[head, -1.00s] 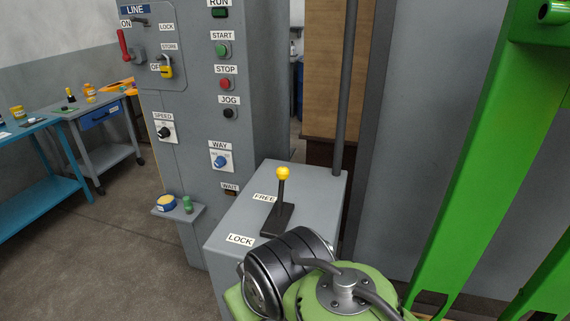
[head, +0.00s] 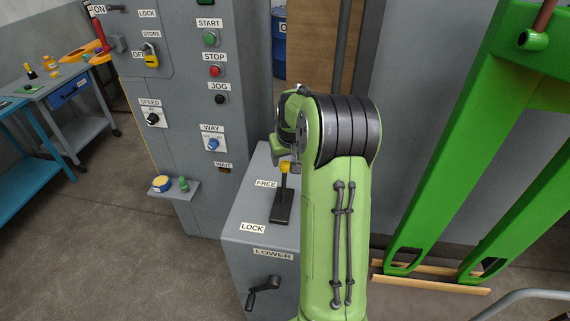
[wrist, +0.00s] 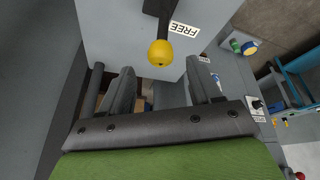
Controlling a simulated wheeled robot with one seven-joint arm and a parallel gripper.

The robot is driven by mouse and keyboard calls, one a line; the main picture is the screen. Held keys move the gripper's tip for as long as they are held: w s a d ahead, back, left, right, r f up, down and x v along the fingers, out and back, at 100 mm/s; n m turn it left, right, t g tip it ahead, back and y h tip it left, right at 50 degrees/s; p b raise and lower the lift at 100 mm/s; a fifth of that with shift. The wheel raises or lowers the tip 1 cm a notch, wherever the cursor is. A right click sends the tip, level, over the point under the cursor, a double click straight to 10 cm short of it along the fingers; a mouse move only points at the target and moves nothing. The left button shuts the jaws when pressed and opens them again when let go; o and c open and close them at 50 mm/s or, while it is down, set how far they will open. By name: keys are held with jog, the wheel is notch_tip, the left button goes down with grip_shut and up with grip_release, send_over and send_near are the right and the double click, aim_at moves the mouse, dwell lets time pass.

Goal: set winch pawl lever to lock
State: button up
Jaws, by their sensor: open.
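The pawl lever (head: 284,183) is a dark stick with a yellow knob, rising from a black slotted base on top of the grey winch cabinet (head: 240,213). It stands at the FREE label (head: 266,184), and the LOCK label (head: 252,228) is nearer the front edge. My gripper (head: 290,158) is at the knob, partly hidden by my arm. In the wrist view my gripper (wrist: 160,78) is open and empty. The yellow knob (wrist: 160,53) shows just beyond the fingertips, roughly centred between them. Whether they touch it I cannot tell.
A crank (head: 263,295) sits under the LOWER label on the cabinet front. The control panel (head: 185,100) with buttons and knobs stands to the left, with a small shelf (head: 175,190). A green frame (head: 465,150) stands to the right. Open floor lies at front left.

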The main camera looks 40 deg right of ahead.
aim_at(286, 164)
jog(key=x, duration=0.7)
jog(key=shift+p, duration=0.35)
jog(key=shift+s, duration=0.1)
jog(key=shift+c, duration=0.4)
grip_shut()
